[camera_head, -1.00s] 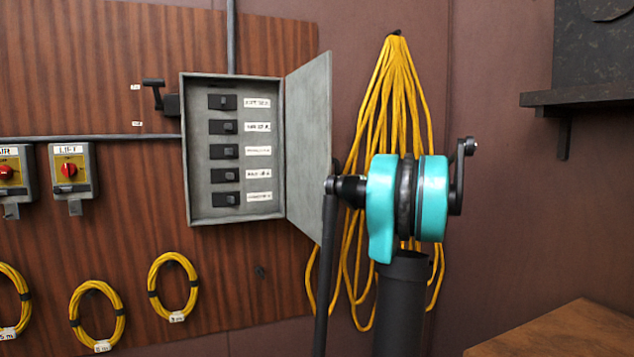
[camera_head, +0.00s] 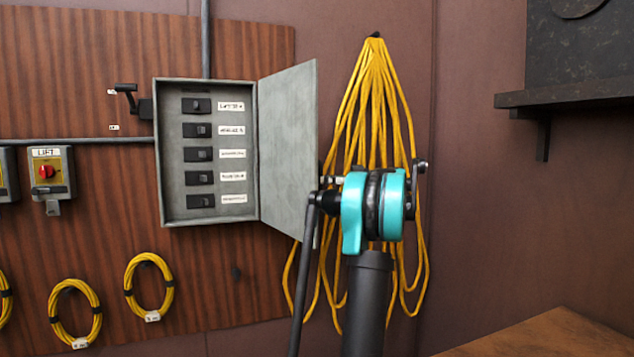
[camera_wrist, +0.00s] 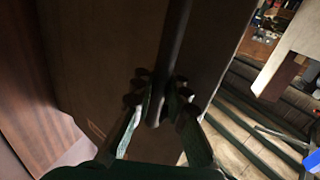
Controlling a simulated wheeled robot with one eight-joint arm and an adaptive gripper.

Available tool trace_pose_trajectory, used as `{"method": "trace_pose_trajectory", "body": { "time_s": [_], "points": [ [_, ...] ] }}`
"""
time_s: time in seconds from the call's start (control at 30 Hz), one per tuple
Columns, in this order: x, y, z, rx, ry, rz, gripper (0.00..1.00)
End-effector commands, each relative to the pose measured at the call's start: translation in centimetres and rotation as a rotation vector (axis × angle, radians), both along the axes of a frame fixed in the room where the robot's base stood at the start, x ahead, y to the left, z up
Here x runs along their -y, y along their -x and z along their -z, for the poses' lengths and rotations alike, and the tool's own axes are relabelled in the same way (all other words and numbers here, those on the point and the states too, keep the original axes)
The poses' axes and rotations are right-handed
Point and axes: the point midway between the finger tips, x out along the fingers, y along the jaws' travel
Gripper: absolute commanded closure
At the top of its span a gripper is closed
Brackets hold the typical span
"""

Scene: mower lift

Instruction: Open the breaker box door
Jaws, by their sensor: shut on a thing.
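The grey breaker box (camera_head: 168,150) is on the wooden wall panel in the head view. Its door (camera_head: 287,140) is swung wide open to the right, showing the breakers inside. My arm stands at the door's free edge and hides its lower right part. My gripper (camera_wrist: 158,98) shows in the wrist view with its fingers closed on a dark upright bar-like part, which seems to belong to the door; shadow hides the exact contact. In the head view the fingers are hidden behind my arm.
A yellow cable bundle (camera_head: 372,90) hangs right behind my arm. A lever switch (camera_head: 128,92) and a LIFT switch box (camera_head: 48,172) are left of the box. Coiled yellow cables (camera_head: 148,285) hang below. A dark shelf (camera_head: 560,98) and wooden tabletop (camera_head: 560,335) are on the right.

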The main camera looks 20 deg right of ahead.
Motion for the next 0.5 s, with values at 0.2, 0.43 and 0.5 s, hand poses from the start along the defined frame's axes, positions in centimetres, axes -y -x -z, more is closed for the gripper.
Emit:
{"method": "trace_pose_trajectory", "body": {
  "time_s": [0.2,0.43,0.5],
  "points": [
    [0.17,0.28,0.14,-0.003,0.002,-0.002,0.8],
    [0.07,0.14,0.07,-0.002,0.001,-0.001,0.65],
    [0.05,0.11,0.05,-0.001,0.001,-0.001,0.65]
  ]
}}
